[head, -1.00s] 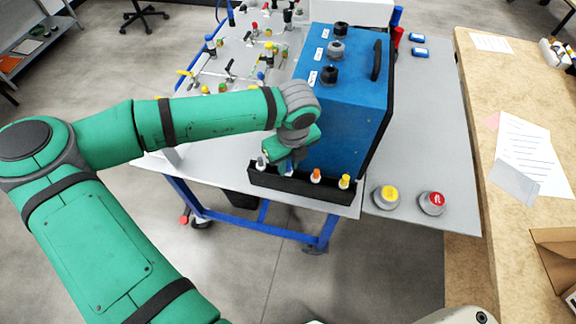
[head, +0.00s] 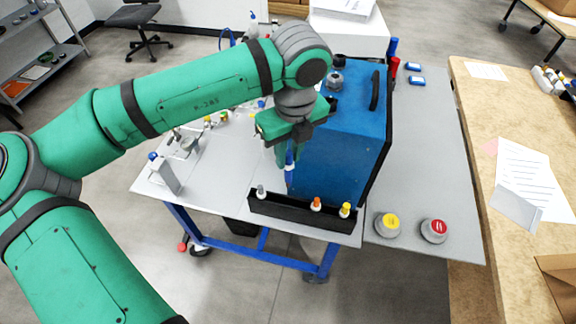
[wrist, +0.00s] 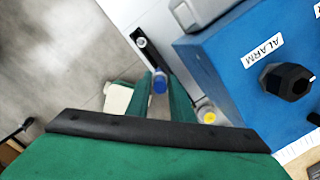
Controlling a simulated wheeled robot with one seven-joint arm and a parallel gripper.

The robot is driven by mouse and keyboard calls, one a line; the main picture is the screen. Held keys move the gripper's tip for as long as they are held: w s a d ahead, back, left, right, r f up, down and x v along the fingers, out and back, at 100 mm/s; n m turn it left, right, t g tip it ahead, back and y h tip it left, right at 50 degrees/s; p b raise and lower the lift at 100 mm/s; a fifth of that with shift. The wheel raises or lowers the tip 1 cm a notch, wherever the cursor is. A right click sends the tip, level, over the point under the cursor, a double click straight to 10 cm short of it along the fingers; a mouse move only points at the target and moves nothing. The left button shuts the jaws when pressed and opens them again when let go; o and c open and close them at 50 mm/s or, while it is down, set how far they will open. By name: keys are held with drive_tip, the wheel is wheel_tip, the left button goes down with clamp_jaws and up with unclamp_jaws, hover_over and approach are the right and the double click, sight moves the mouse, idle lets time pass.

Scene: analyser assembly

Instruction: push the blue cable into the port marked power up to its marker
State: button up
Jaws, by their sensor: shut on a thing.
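My gripper (head: 288,158) is shut on the blue cable (head: 289,172), holding it upright in the air above the black rack, in front of the blue analyser box (head: 335,155). The cable also shows between the fingers in the wrist view (wrist: 160,84). In the wrist view a black port (wrist: 287,82) is labelled ALARM. The port marked power cannot be made out. The marker on the cable is too small to tell.
The black rack (head: 300,211) at the table's front edge holds grey (head: 261,191), orange (head: 316,204) and yellow (head: 345,209) ended cables. A yellow button (head: 387,224) and a red button (head: 433,230) sit to its right. A black handle (head: 375,90) stands on the box.

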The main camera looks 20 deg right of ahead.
drive_tip(key=shift+r, duration=4.2)
